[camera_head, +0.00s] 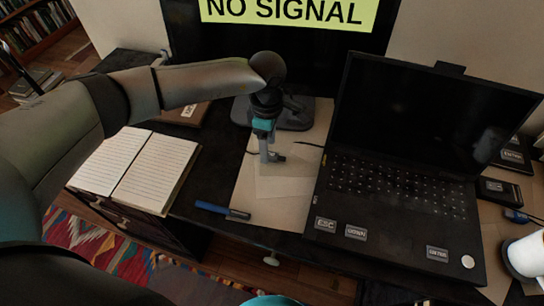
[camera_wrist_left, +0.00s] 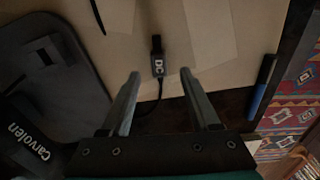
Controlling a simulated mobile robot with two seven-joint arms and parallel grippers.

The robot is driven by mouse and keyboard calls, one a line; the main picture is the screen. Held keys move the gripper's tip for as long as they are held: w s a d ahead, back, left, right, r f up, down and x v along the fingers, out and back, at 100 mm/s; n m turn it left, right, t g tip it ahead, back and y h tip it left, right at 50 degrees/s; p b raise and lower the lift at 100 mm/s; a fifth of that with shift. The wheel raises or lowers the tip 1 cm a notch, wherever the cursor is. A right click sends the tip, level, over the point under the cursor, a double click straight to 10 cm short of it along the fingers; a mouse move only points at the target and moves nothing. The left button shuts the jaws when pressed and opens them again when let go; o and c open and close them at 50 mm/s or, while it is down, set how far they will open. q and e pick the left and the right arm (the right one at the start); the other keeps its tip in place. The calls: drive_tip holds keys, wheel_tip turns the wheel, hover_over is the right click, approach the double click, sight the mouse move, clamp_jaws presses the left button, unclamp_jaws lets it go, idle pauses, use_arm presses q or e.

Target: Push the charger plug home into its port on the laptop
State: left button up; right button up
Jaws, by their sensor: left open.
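The charger plug (camera_wrist_left: 158,67) is small and dark with a white "DC" label, its tip toward the top of the left wrist view. Its black cable curves back between my fingers. My left gripper (camera_head: 270,158) points down over the papers left of the laptop; in the wrist view its open fingers (camera_wrist_left: 160,74) lie to either side of the plug's label, not touching it. The plug's height relative to the fingertips is unclear, and the gripper mostly hides it in the head view. The laptop (camera_head: 400,190) stands open to the right, apart from the gripper. Its port is not visible.
A blue pen (camera_head: 222,210) lies near the desk's front edge, and an open notebook (camera_head: 135,168) at the left. A monitor stand (camera_head: 296,114) is close behind the gripper. A white mug (camera_head: 526,256) stands right of the laptop. Flat papers (camera_head: 262,205) lie left of it.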

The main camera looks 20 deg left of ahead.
use_arm(q)
wheel_tip(320, 180, down, 3)
drive_tip(key=shift+r, duration=0.2)
clamp_jaws()
idle(0.4)
